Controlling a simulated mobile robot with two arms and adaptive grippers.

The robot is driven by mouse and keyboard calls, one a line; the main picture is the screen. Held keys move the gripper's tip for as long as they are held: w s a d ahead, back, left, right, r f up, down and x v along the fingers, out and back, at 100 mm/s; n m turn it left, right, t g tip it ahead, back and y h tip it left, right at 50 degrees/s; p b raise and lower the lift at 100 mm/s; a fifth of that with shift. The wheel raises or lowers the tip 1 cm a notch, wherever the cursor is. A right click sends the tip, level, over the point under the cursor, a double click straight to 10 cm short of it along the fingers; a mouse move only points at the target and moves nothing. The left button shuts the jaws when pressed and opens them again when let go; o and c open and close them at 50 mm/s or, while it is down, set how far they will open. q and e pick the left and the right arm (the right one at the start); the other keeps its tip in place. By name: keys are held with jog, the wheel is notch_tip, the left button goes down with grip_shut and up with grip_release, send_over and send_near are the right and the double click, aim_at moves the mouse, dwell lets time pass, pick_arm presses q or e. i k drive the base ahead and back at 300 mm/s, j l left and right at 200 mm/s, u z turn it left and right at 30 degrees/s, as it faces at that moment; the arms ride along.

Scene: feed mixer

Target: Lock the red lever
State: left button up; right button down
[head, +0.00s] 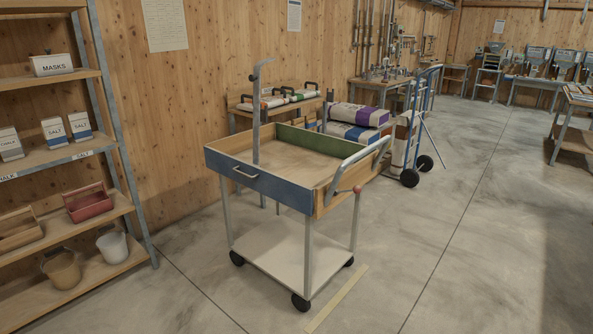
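A wheeled cart (278,196) with a wooden tray top, a blue front and a green back panel stands in the middle of the head view. A small red knob (357,189) shows at its right side, below the grey push handle (361,156), at the end of a short thin rod. It looks like the red lever's end. It is too small to tell whether the lever is locked. Neither of my grippers is in view, and nothing touches the cart's lever.
A shelf rack (100,150) with boxes, trays and buckets stands at the left. A hand truck (419,110) with sacks (359,115) is behind the cart. A pale strip (336,299) lies on the floor by the cart. The floor in front and at right is clear.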

aim_at(357, 189)
jog(key=i+l+u, duration=0.95)
jog(key=l, duration=0.3)
jog(key=i, duration=0.1)
